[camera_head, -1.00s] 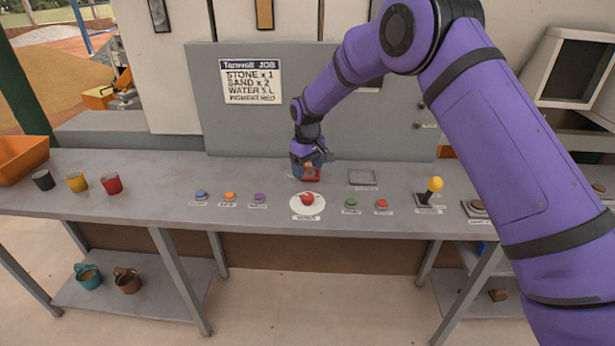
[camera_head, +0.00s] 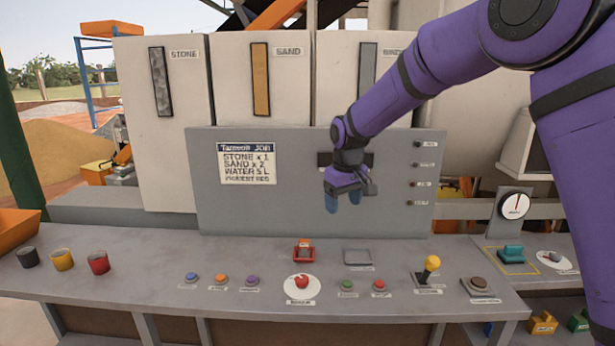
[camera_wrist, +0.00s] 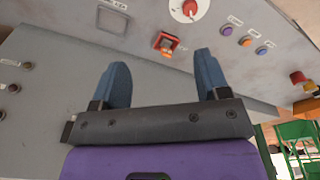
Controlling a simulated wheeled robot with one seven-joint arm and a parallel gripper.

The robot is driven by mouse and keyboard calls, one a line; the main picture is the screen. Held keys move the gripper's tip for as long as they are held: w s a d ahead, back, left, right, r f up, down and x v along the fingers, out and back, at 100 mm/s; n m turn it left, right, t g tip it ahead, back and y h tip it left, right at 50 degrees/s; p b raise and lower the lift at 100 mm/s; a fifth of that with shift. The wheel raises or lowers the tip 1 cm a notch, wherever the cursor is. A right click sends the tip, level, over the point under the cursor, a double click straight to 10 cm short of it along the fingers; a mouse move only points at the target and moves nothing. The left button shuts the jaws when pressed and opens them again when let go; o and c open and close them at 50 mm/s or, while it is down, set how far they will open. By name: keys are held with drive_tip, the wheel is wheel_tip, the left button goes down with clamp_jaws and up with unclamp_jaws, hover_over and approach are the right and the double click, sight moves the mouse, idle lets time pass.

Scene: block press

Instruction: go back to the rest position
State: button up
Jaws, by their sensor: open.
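My gripper (camera_head: 344,201) is raised in front of the grey back panel (camera_head: 290,190), above the far part of the control bench. Its two blue fingers are apart with nothing between them; they also show in the wrist view (camera_wrist: 160,82). A red square holder with an orange piece (camera_head: 304,250) sits on the bench below and left of the gripper. It also shows in the wrist view (camera_wrist: 165,43), beyond the fingertips and apart from them.
The bench (camera_head: 130,290) carries a red knob on a white dial (camera_head: 302,284), several coloured buttons, a yellow-topped lever (camera_head: 431,265) and three cups (camera_head: 98,262). A job sign (camera_head: 247,163) hangs on the panel. Air around the gripper is clear.

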drive_tip(key=s+d+r+m+t, duration=0.2)
drive_tip(key=s+d+r+m, duration=0.1)
drive_tip(key=s+d+r, duration=1.25)
drive_tip(key=s+d+f+m+t, duration=0.1)
drive_tip(key=s+d, duration=0.2)
drive_tip(key=s, duration=0.9)
drive_tip(key=s+d+f+m, duration=0.1)
drive_tip(key=s+d+m, duration=0.1)
drive_tip(key=s, duration=1)
drive_tip(key=shift+d+f+m+t, duration=0.15)
drive_tip(key=shift+d+m+t, duration=0.15)
drive_tip(key=shift+d+t, duration=0.15)
